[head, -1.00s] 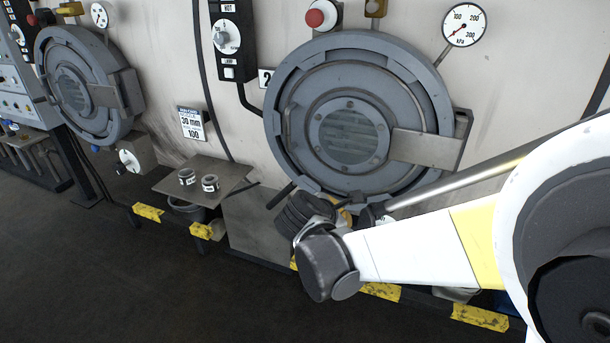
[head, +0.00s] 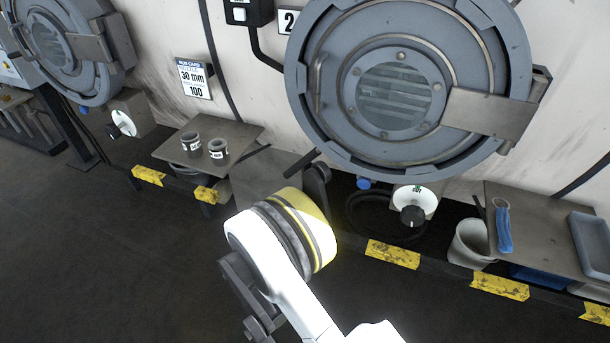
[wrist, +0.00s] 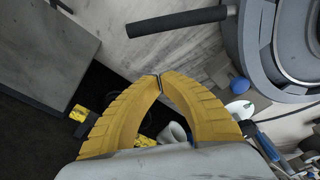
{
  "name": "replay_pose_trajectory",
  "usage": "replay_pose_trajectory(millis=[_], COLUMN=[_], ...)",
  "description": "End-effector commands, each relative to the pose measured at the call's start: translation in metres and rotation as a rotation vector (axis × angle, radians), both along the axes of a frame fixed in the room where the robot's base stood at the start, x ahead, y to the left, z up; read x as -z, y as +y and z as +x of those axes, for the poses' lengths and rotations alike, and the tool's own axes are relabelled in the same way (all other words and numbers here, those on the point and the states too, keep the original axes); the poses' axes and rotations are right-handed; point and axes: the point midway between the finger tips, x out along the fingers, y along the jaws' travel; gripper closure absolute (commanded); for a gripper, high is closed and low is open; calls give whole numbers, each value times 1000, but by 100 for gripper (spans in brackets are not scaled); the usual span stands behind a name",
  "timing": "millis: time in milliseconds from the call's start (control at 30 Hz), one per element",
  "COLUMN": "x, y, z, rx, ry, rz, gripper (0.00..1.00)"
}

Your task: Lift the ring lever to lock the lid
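The round grey lid (head: 400,97) of the right-hand machine sits closed in its ring (head: 300,80). The ring lever (head: 302,164) is a dark bar sticking out down and left from the ring's lower left. In the wrist view the lever (wrist: 178,20) is a black bar above the fingertips, with part of the ring (wrist: 262,50) at upper right. My gripper (wrist: 159,77) has yellow fingers whose tips meet with nothing between them. It is apart from the lever. In the head view my arm's wrist stands just below the lever and hides the fingers.
A small shelf (head: 235,137) with two cups stands left of the lever. A dial knob (head: 412,210), a white bucket (head: 470,243) and a side table (head: 535,215) are at lower right. A yellow-marked kerb (head: 392,254) runs along the front. The floor at left is clear.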

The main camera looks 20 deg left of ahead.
Motion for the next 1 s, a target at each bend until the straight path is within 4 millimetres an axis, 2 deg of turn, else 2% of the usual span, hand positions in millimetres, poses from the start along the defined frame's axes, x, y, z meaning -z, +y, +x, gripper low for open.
replay_pose_trajectory(millis=[300, 433, 567, 900, 1000], x=[0, 0, 1, 12, 1], y=[0, -2, -7, -20, -5], z=[1, 9, 28, 98, 96], rx=[0, 2, 4, 3, -3], ry=[0, 1, 0, 1, 0], rz=[-2, -1, 0, 1, 0], gripper=[100, 100, 100, 100, 100])
